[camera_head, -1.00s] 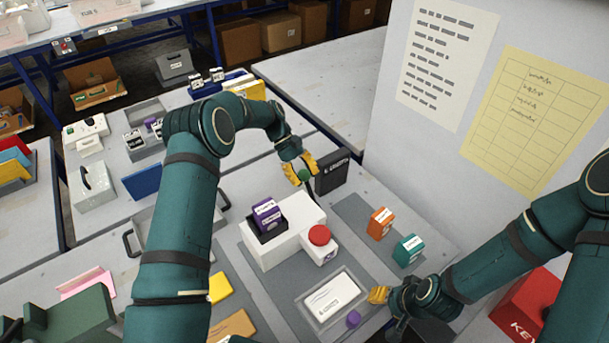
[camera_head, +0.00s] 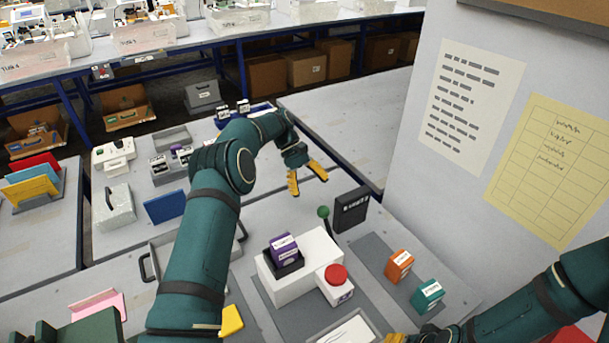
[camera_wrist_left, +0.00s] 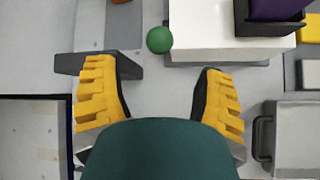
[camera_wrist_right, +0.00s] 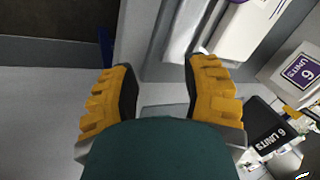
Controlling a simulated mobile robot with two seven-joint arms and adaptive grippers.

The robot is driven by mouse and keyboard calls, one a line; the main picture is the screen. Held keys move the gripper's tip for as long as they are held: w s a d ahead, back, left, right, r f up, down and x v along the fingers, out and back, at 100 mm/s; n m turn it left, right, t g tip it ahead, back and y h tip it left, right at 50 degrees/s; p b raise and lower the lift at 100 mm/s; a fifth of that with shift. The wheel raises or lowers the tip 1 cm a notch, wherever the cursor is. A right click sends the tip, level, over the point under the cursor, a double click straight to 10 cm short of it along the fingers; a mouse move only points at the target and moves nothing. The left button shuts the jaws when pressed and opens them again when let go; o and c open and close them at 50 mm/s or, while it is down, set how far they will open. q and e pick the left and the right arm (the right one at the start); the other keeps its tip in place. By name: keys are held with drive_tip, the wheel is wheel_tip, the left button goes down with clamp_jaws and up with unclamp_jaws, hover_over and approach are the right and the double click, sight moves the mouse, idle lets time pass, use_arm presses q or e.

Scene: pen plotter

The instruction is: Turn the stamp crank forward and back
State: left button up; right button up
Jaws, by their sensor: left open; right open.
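The stamp crank is a dark lever with a green ball knob (camera_head: 323,212), standing at the back right of the white stamp machine (camera_head: 295,277). The knob also shows in the left wrist view (camera_wrist_left: 159,40), ahead of the fingers and apart from them. My left gripper (camera_head: 308,183) is open and empty, just behind and above the knob in the head view. A purple stamp block (camera_head: 284,247) sits in a black holder on the machine. My right gripper (camera_wrist_right: 160,65) is open and empty; in the head view only a bit of it shows at the bottom edge.
A black counter sign (camera_head: 351,212) stands close right of the crank. A red button (camera_head: 336,274) is on the machine's front. Orange (camera_head: 399,265) and teal (camera_head: 428,294) blocks stand on a grey mat to the right. A wall panel with papers rises at the right.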

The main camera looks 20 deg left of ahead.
use_arm(q)
drive_tip(key=shift+v, duration=1.85)
